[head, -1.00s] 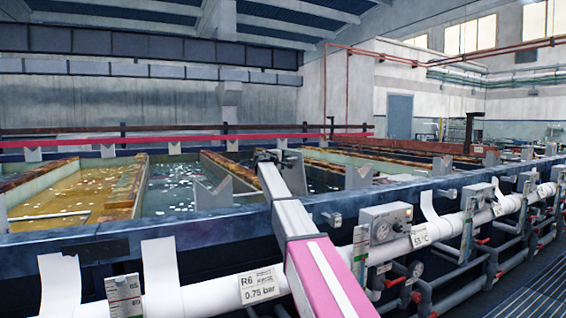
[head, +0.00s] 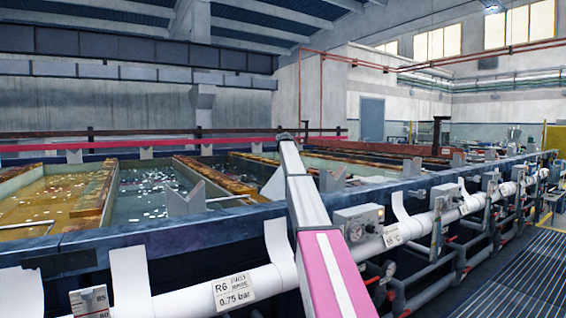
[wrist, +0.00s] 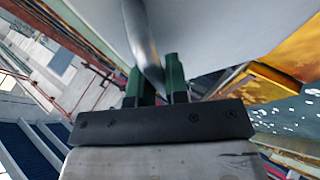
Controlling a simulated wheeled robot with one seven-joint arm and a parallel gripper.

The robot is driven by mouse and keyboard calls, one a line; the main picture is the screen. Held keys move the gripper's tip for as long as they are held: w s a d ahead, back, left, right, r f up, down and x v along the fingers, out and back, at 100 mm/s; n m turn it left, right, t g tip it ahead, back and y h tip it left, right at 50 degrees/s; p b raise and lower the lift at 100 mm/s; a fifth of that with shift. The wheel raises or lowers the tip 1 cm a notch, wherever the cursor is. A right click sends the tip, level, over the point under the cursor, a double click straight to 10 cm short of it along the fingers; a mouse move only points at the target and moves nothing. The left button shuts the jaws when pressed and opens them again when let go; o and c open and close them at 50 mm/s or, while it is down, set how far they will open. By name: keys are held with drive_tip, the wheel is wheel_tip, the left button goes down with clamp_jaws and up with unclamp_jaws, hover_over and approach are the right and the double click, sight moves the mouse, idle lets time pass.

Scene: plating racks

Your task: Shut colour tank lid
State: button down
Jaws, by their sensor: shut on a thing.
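In the wrist view my gripper (wrist: 155,82) has its two green fingers closed around a curved metal bar (wrist: 146,45). The bar runs up along a broad pale grey panel (wrist: 225,35), which looks like the lid and its handle. How the panel is hinged or how far it stands open cannot be told. In the head view my arm reaches up and away over the tank edge; the gripper at its far end is mostly hidden, and the lid cannot be made out there. A yellow-orange bath (head: 45,200) lies at the left, with a dark greenish bath (head: 150,190) beside it.
A blue tank rim (head: 130,240) runs across the front. A white pipe (head: 190,300) with gauges, valves and a label reading R6, 0.75 bar, runs along it. V-shaped grey supports (head: 185,200) stand on the rim. Dark grating floor (head: 520,265) is clear at the right.

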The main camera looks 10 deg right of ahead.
drive_tip(key=w+d+f+m+g+y, duration=0.1)
drive_tip(key=w+d+f+g+y, duration=0.1)
drive_tip(key=d+f+y, duration=0.3)
drive_tip(key=shift+w+d+f+y, duration=0.45)
drive_tip(key=shift+d+f, duration=1.65)
drive_tip(key=shift+f, duration=1.45)
drive_tip(key=c, duration=1.1)
unclamp_jaws()
